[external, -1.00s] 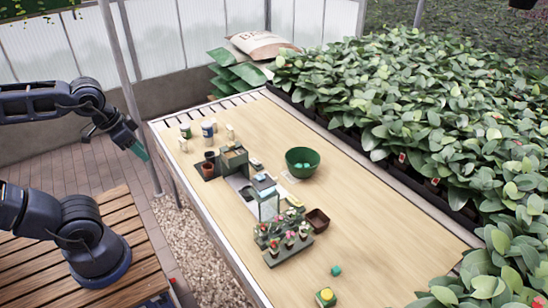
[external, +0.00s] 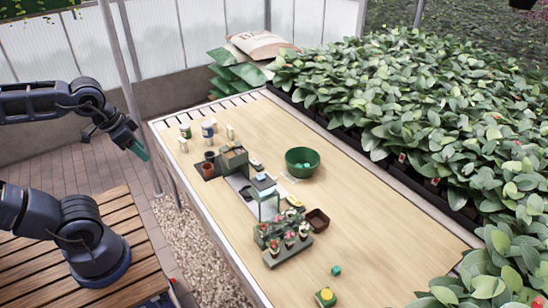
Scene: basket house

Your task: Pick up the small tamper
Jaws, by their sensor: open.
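My gripper (external: 140,151), with green fingertips, hangs at the left above the brick floor. It is open and empty, well apart from the table and everything on it. I cannot make out for sure which thing is the small tamper. Small items too tiny to name lie in the middle of the table, around a clear box (external: 268,208) and a grey-green box (external: 234,158). A small teal block (external: 336,270) and a block with a yellow top (external: 326,297) stand near the front of the table.
The long wooden table (external: 385,250) has free room at its right.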

